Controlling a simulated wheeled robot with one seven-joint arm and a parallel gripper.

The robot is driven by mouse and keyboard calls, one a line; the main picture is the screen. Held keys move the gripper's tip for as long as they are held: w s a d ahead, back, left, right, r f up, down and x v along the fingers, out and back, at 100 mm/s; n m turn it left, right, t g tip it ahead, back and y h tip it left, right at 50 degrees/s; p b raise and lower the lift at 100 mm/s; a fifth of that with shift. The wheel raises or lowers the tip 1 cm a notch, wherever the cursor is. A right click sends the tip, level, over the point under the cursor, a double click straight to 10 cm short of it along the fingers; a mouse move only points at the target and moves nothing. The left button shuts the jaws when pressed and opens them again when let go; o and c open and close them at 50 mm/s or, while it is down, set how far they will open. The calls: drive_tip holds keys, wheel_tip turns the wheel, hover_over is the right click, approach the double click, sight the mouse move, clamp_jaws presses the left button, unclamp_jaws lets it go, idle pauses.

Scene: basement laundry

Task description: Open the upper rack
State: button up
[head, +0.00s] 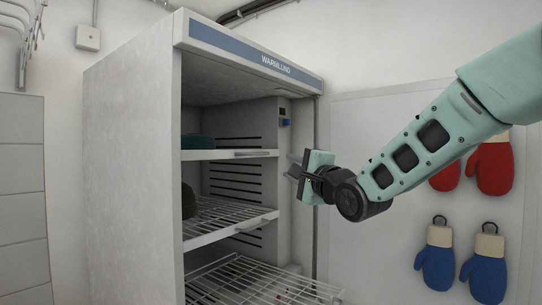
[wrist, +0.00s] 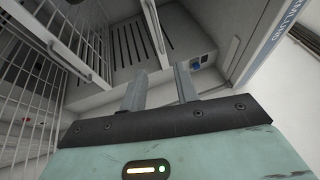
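The upper rack (head: 226,155) is in the open white cabinet in the head view. Its white front edge with a grey handle bar (head: 252,154) lies level, in line with the cabinet front. My gripper (head: 294,166) is to the right of that edge and slightly lower, in front of the cabinet's right post. It appears apart from the handle. In the wrist view, the two fingers of my gripper (wrist: 160,90) are spread with nothing between them. A teal item (head: 197,142) rests on the upper rack, partly hidden by the cabinet side.
A middle wire rack (head: 230,229) holds a dark item (head: 188,200). A lower wire rack (head: 262,284) sticks out of the cabinet. A small blue-marked control (head: 285,122) is on the right post. Red mittens (head: 492,167) and blue mittens (head: 484,275) hang on the right wall.

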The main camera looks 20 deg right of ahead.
sight(260, 154)
drive_tip(key=p+x, duration=0.4)
drive_tip(key=x, duration=1)
drive_tip(key=shift+w+a+r, duration=0.15)
drive_tip(key=shift+w+a, duration=0.05)
drive_tip(key=shift+w, duration=0.05)
drive_tip(key=shift+w+a, duration=0.15)
drive_tip(key=shift+w, duration=0.55)
drive_tip(key=shift+c, duration=0.3)
clamp_jaws()
